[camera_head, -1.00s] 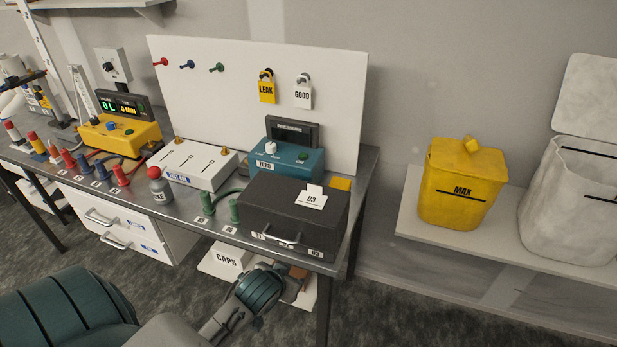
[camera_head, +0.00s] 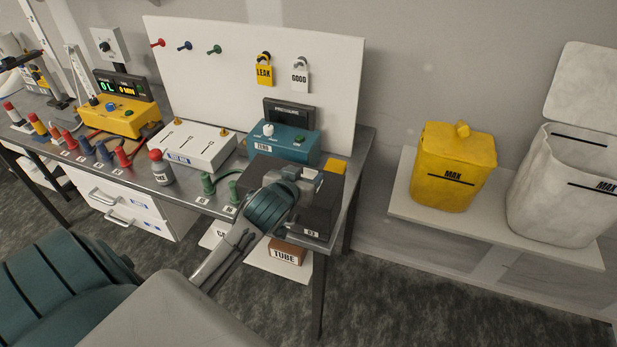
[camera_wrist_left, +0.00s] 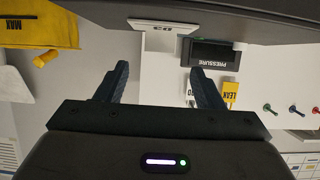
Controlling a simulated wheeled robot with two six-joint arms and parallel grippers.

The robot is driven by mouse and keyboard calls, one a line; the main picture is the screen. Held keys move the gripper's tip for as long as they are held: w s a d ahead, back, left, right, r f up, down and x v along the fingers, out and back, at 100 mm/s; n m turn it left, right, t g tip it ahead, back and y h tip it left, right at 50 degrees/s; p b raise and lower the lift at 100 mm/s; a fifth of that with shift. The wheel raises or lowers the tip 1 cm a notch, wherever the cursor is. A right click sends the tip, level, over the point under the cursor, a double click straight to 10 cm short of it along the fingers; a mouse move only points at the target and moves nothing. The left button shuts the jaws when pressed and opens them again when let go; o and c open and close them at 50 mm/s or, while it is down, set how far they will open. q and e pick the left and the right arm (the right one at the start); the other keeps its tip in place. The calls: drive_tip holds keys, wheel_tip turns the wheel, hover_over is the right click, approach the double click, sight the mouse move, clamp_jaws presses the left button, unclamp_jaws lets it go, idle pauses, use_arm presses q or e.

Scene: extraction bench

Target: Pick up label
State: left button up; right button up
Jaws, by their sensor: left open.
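The label is a white card marked 03. It shows in the left wrist view as a white plate (camera_wrist_left: 160,27) against the dark case (camera_wrist_left: 240,22), with its text upside down. My left gripper (camera_head: 312,178) is over the case top. In the left wrist view its two fingers (camera_wrist_left: 160,85) are spread, with nothing between them, and the label lies ahead of the gap. My right gripper is not in view.
Green posts (camera_head: 208,184) and a white box (camera_head: 190,148) are to the left. A yellow bin (camera_head: 452,170) stands on a shelf at right.

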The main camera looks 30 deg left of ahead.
sight(311, 170)
use_arm(q)
drive_tip(key=shift+w+a+f+p, duration=0.1)
drive_tip(key=shift+w+p, duration=0.25)
drive_tip(key=shift+w, duration=0.1)
drive_tip(key=p+x, duration=0.2)
drive_tip(key=x, duration=0.1)
drive_tip(key=shift+f, duration=0.25)
drive_tip(key=shift+w+a+f, duration=0.1)
drive_tip(key=shift+w+f, duration=0.25)
drive_tip(key=shift+w, duration=0.05)
drive_tip(key=c, duration=1)
